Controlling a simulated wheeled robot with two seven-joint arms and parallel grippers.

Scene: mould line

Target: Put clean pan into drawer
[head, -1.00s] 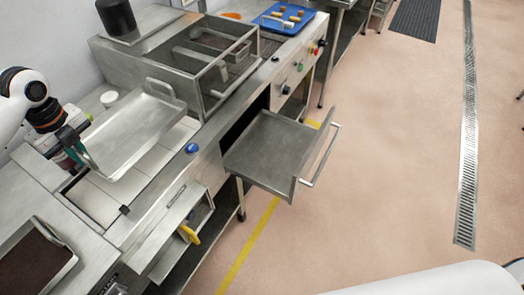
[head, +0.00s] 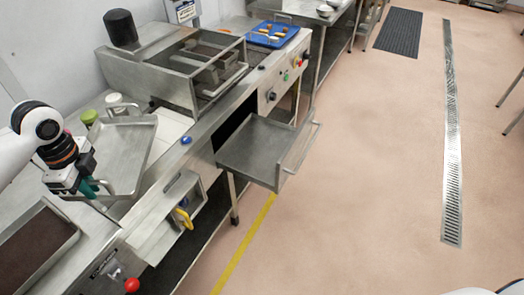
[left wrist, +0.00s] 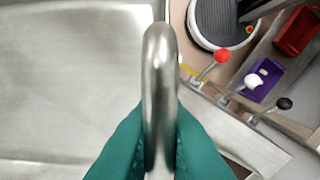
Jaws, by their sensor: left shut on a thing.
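The clean pan (head: 128,152) is a shallow, empty metal pan, held tilted above the left part of the counter in the head view. My left gripper (head: 88,187) is shut on its near handle. In the left wrist view the teal fingers (left wrist: 160,150) close on both sides of the round handle bar (left wrist: 158,70), and the pan's bare floor (left wrist: 70,75) fills the left. The drawer (head: 255,152) is pulled out from the counter front, to the right of the pan, and looks empty. My right gripper is not in view.
A smaller opened drawer (head: 165,228) with a yellow item (head: 183,217) lies below the pan. A brown-filled tray (head: 35,245) sits at left. A metal-framed station (head: 180,65) stands behind. Levers with a red knob (left wrist: 222,56) are nearby. The floor right of the drawer is clear.

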